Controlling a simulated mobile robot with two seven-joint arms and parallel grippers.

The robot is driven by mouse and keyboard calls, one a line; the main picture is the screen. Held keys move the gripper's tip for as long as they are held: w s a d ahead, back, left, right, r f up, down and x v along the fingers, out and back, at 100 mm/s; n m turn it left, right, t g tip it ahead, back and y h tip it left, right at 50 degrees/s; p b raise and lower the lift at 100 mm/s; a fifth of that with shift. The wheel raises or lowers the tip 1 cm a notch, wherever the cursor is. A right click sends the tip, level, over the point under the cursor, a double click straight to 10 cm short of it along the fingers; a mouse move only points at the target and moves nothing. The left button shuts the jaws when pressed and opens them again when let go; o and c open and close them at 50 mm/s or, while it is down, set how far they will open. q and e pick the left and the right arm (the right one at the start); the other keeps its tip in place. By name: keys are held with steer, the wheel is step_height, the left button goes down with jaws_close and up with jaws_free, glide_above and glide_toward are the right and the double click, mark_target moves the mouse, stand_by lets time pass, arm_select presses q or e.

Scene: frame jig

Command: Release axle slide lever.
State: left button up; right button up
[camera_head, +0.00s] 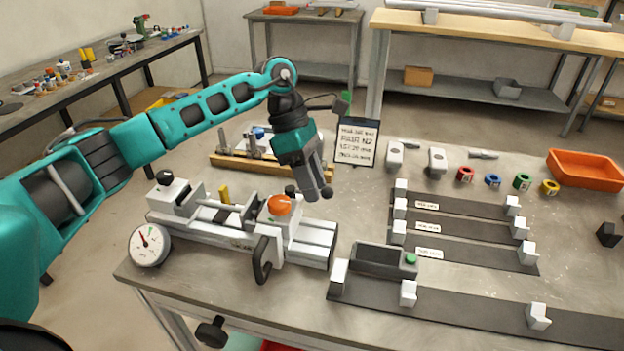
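The frame jig (215,232) is a long grey and white fixture lying on the near left of the metal workbench. A black knob (165,177) stands on its left block. An orange round knob (279,205) sits on its right carriage, with a black loop-shaped handle (262,258) at the front. I cannot tell which part is the axle slide lever. My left gripper (319,194) points down, to the right of the orange knob and apart from it. Its fingertips show small, and their opening is unclear. Nothing shows held in it. My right gripper is not in view.
A round dial gauge (149,245) is at the jig's left end. A sign panel (356,142) stands behind my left gripper. Dark rails with white blocks (455,301), coloured rings (493,180) and an orange bin (585,168) occupy the right. Some bare bench lies between.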

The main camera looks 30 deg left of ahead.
arm_select(q)
steer(key=shift+c, duration=0.3)
jaws_close()
